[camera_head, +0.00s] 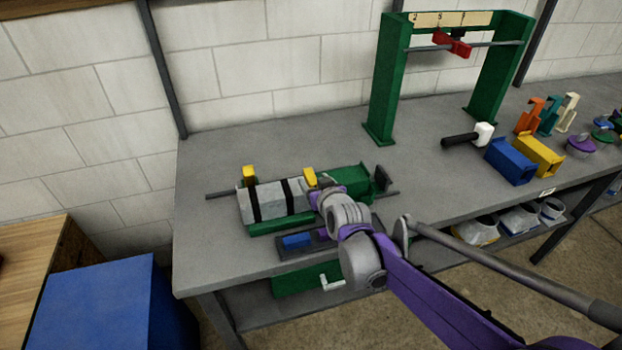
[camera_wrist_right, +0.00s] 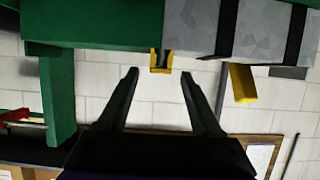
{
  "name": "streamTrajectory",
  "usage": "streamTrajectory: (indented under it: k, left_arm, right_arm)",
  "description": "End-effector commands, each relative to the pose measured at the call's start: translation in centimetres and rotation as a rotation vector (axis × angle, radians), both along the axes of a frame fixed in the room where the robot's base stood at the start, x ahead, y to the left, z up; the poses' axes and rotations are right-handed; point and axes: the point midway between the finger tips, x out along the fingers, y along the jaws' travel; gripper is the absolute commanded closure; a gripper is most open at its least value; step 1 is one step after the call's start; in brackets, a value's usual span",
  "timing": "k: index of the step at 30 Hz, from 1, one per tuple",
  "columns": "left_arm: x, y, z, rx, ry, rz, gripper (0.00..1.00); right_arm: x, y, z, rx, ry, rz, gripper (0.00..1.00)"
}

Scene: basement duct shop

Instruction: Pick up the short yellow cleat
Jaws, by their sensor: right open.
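Two yellow cleats stand up at the grey duct piece with black bands. One cleat (camera_head: 310,177) is at its right end, beside the green block; the other cleat (camera_head: 249,174) is at its left end. In the right wrist view, which looks upside down, the first cleat (camera_wrist_right: 161,68) shows nearly end-on and looks shorter than the other (camera_wrist_right: 241,84). My right gripper (camera_wrist_right: 160,75) is open, its fingers on either side of the line to the first cleat, with nothing held. In the head view my wrist hides its fingertips. My left gripper is out of view.
The duct piece (camera_head: 276,203) lies on a green fixture (camera_head: 345,176) on the grey bench (camera_head: 225,255). A dark tray (camera_head: 283,252) with a blue block is in front.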

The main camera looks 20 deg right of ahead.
Motion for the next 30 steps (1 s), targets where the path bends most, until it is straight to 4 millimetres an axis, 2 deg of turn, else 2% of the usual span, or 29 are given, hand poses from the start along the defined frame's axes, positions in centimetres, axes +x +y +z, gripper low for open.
streamTrajectory:
  k: [3, 8, 17, 27, 28, 30]
  left_arm:
    - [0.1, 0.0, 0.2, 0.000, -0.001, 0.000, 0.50]
    - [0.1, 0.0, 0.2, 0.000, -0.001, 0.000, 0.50]
    - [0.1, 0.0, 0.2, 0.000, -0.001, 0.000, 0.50]
    - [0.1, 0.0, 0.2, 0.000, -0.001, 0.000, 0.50]
    - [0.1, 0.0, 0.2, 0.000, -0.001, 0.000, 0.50]
    - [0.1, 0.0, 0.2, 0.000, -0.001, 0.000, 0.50]
  right_arm:
    - [1.8, 0.0, -0.7, 0.000, 0.000, 0.000, 0.34]
    - [3.3, 0.0, -1.3, -0.001, 0.000, 0.000, 0.34]
    - [3.6, 0.0, -1.5, -0.001, 0.000, 0.000, 0.36]
    - [3.6, 0.0, -1.5, 0.000, 0.000, 0.000, 0.97]
    - [3.6, 0.0, -1.5, 0.000, 0.000, 0.000, 1.00]
    - [3.6, 0.0, -1.5, 0.000, 0.000, 0.000, 1.00]
